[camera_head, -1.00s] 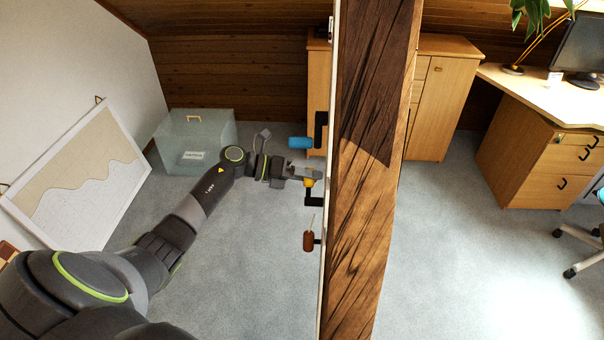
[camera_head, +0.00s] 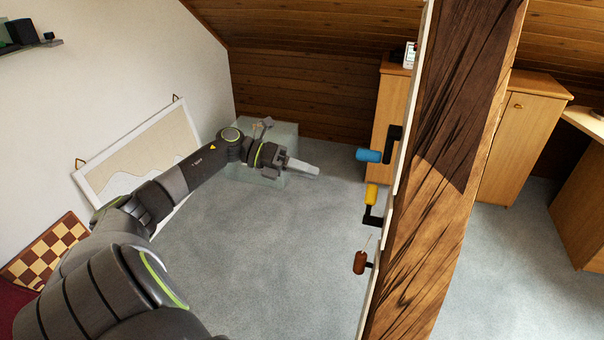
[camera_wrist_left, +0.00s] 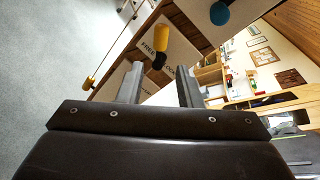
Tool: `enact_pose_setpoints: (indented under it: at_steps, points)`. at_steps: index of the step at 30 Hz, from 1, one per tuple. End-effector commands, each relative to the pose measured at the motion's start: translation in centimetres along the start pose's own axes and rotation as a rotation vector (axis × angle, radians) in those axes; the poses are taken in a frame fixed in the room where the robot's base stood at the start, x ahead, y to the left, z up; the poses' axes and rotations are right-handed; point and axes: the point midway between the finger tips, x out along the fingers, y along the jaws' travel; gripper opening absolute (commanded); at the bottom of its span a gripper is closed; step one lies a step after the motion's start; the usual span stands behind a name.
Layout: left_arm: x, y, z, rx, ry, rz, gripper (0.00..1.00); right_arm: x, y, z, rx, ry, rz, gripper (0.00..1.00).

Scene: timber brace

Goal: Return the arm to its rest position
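My left gripper (camera_head: 312,170) is in front of the pale box, left of the timber brace and apart from it. In the left wrist view its two fingers (camera_wrist_left: 160,84) are spread with nothing held between them. On the pale face beside the dark timber brace (camera_head: 440,185) are a blue handle (camera_head: 369,155), a yellow handle (camera_head: 371,194) on a black crank, and a red-brown handle (camera_head: 360,262) below. The yellow handle (camera_wrist_left: 160,38) and blue handle (camera_wrist_left: 220,13) show beyond the fingers in the wrist view, near a "FREE" label. My right gripper is out of view.
The pale translucent box (camera_head: 285,140) stands behind my left gripper. A framed board (camera_head: 130,165) leans at the left wall, with a chessboard (camera_head: 45,250) nearer. Cabinets (camera_head: 520,125) stand behind the brace. The carpet (camera_head: 280,250) between arm and brace is clear.

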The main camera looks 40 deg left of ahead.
Motion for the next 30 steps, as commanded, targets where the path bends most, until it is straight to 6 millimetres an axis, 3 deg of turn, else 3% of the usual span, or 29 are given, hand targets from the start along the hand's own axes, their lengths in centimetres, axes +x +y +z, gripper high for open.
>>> enact_pose_setpoints:
  at_steps: [6,23,26,29,30]
  points:
    - [-1.0,0.0,0.0,-0.001,0.000,0.000,0.32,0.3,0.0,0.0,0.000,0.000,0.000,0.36]
    - [-0.9,0.2,0.0,-0.010,-0.009,-0.002,0.32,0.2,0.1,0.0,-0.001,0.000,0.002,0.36]
    - [-0.5,1.8,-0.5,-0.088,-0.079,-0.011,0.32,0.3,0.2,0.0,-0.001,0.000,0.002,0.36]
    - [0.0,5.7,-1.7,-0.278,-0.244,-0.023,0.32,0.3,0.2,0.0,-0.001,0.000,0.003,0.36]
    - [0.2,8.0,-2.7,-0.386,-0.333,-0.024,0.32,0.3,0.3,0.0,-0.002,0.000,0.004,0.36]
